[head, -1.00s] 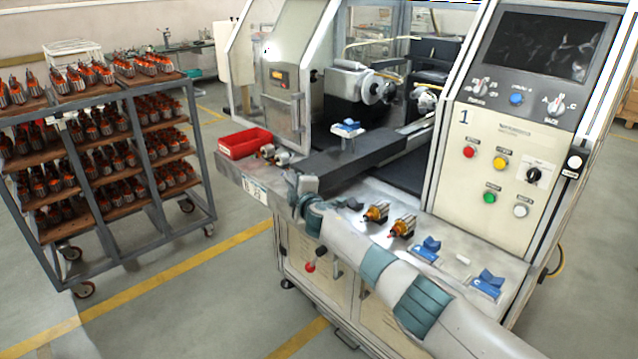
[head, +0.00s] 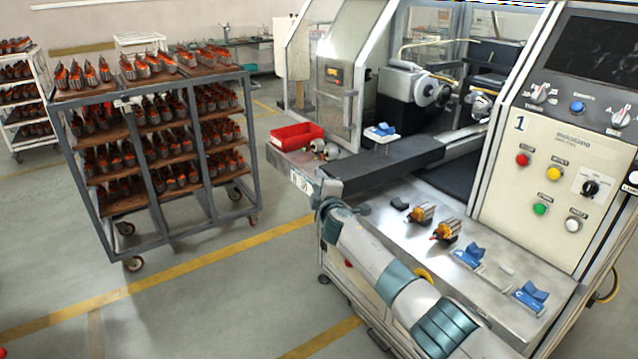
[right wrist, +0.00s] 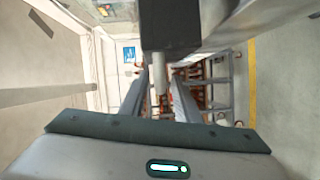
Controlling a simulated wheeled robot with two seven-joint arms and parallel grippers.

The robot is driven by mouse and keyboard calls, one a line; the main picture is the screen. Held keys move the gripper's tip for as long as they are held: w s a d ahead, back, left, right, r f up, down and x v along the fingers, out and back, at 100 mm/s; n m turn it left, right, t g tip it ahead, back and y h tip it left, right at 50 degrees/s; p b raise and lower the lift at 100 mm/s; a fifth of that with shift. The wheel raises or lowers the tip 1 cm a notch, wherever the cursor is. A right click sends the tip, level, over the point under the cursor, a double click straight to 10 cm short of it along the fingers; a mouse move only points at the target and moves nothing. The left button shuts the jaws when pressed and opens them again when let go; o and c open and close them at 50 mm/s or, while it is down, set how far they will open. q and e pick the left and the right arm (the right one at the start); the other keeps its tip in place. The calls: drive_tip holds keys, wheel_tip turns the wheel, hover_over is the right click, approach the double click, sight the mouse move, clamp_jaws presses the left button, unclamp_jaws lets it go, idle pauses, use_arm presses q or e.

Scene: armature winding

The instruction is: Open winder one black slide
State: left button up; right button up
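The black slide (head: 385,166) is a long dark bar across the front of winder one (head: 560,150), the machine with a "1" on its panel. Its left end reaches the table's left edge. My right gripper (head: 332,203) is at that edge, just below the slide's left end. In the right wrist view a dark block (right wrist: 170,25), which looks like the slide's end, hangs above the fingers (right wrist: 160,100). The fingers stand apart, with a pale rod (right wrist: 160,75) seen between them; I cannot tell whether they touch it. My left gripper is out of view.
A red bin (head: 297,137) sits behind the slide. Two orange-and-silver armatures (head: 422,213) and blue holders (head: 468,256) lie on the table in front of it. A rack of armatures (head: 150,140) stands to the left, with open floor between.

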drive_tip(key=shift+r, duration=0.1)
idle(0.3)
drive_tip(key=shift+s, duration=0.15)
drive_tip(key=v, duration=1.7)
idle(0.3)
